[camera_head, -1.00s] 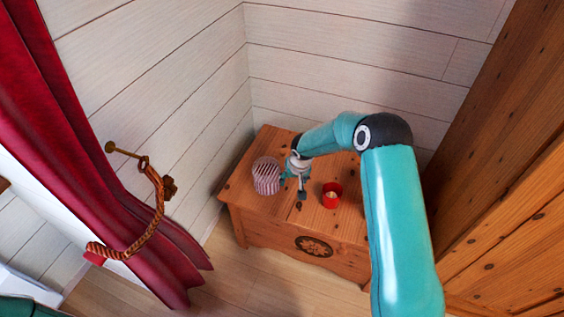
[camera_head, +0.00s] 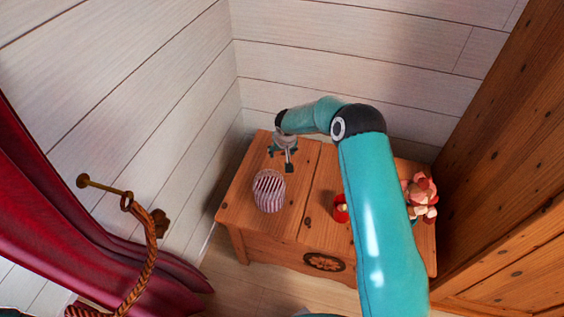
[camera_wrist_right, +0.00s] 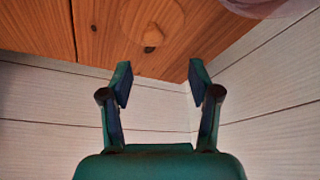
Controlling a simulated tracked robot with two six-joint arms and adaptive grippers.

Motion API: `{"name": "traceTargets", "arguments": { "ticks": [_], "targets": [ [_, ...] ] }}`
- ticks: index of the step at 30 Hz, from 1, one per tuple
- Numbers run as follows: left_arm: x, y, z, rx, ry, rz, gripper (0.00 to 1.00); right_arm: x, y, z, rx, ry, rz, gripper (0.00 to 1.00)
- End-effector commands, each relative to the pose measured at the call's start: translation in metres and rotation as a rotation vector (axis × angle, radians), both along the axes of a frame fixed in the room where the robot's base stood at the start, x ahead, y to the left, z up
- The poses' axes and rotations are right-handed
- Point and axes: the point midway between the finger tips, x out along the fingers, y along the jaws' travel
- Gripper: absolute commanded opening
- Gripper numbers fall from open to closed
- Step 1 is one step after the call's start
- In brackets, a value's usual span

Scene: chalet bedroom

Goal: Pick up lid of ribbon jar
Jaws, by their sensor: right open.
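The red-and-white striped jar (camera_head: 269,190) stands on the left part of the wooden chest in the head view. My right gripper (camera_head: 282,158) is open and empty just behind the jar, above the chest top. In the right wrist view its open fingers (camera_wrist_right: 160,75) point toward the chest top. A pale pinkish curved thing, probably the jar (camera_wrist_right: 268,6), shows at the top right. My left gripper is not in view.
The wooden chest (camera_head: 300,222) stands against the white plank walls. A red candle cup (camera_head: 340,208) is partly hidden by my right arm. A plush toy (camera_head: 420,195) sits at the chest's right end. A red curtain (camera_head: 60,215) hangs at left.

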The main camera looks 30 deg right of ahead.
Motion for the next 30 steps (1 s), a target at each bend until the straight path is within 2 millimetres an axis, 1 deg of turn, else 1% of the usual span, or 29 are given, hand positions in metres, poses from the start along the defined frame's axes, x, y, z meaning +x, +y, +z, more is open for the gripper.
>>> {"name": "traceTargets", "arguments": {
  "ticks": [1,3,6,11,13,18,21,24,30],
  "targets": [
    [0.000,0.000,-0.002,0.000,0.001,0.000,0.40,0.000,-0.005,-0.011,0.000,0.003,-0.008,0.62],
    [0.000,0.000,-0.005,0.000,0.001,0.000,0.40,0.002,-0.010,-0.022,0.001,0.003,-0.014,0.62],
    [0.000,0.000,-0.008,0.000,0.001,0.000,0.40,0.005,-0.015,-0.033,-0.001,0.002,-0.017,0.62],
    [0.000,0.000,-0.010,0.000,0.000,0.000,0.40,0.007,-0.018,-0.041,0.000,0.002,-0.021,0.62],
    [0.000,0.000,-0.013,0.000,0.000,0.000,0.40,0.008,-0.020,-0.047,0.000,0.002,-0.022,0.62],
    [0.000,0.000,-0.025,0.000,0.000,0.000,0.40,0.016,-0.023,-0.073,0.000,0.002,-0.022,0.62],
    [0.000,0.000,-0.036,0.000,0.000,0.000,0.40,0.022,-0.026,-0.087,-0.001,0.002,-0.022,0.62],
    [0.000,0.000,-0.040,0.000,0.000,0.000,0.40,0.025,-0.028,-0.093,0.000,0.000,-0.023,0.62],
    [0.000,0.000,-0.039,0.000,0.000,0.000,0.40,0.026,-0.028,-0.093,-0.001,0.000,-0.021,0.62]
  ]
}}
